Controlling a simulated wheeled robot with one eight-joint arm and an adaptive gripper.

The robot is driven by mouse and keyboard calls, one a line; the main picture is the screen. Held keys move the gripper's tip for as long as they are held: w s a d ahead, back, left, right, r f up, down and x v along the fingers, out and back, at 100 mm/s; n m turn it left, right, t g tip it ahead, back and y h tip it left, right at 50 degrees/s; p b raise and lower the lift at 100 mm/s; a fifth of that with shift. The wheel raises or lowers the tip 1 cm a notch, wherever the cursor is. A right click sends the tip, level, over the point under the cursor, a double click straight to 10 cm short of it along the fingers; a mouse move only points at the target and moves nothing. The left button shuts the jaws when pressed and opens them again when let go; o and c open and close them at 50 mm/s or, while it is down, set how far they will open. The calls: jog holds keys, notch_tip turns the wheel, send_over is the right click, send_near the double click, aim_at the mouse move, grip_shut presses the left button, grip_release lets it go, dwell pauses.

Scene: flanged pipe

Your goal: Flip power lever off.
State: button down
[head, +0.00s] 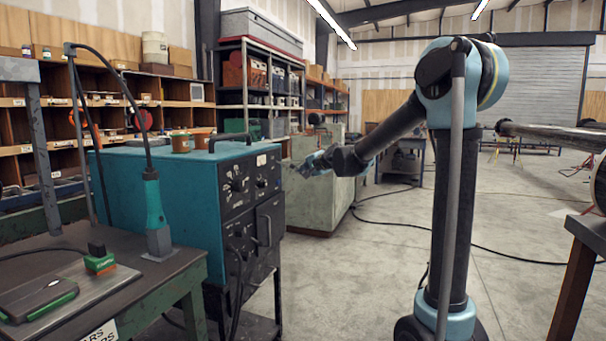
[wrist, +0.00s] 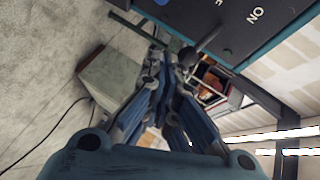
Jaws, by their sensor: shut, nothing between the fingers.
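The power lever shows in the wrist view as a grey rod (wrist: 207,41) with a dark round knob (wrist: 188,57). It sticks out from a dark panel (wrist: 228,28) beside a white "ON" label (wrist: 256,14). Which position the lever is in I cannot tell. In the head view the panel is the black front of a teal machine (head: 165,195); the lever cannot be made out there. My gripper (wrist: 168,72) is shut and empty, its tips close to the knob. Whether they touch it I cannot tell. My gripper (head: 293,169) also shows in the head view, just right of the panel's upper edge.
A workbench (head: 165,272) with a green-edged device (head: 40,298) stands at left. Small tubs (head: 181,143) sit on the machine. A pale green cabinet (head: 318,200) stands behind my gripper. A black cable (head: 500,252) crosses the floor.

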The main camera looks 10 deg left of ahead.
jog(key=shift+r, duration=0.7)
jog(key=w+d+r+v, duration=0.1)
jog(key=w+v, duration=0.1)
jog(key=v, duration=1)
jog(key=shift+s+d+r, duration=0.25)
jog(key=shift+d+r, duration=0.1)
jog(key=shift+d, duration=0.15)
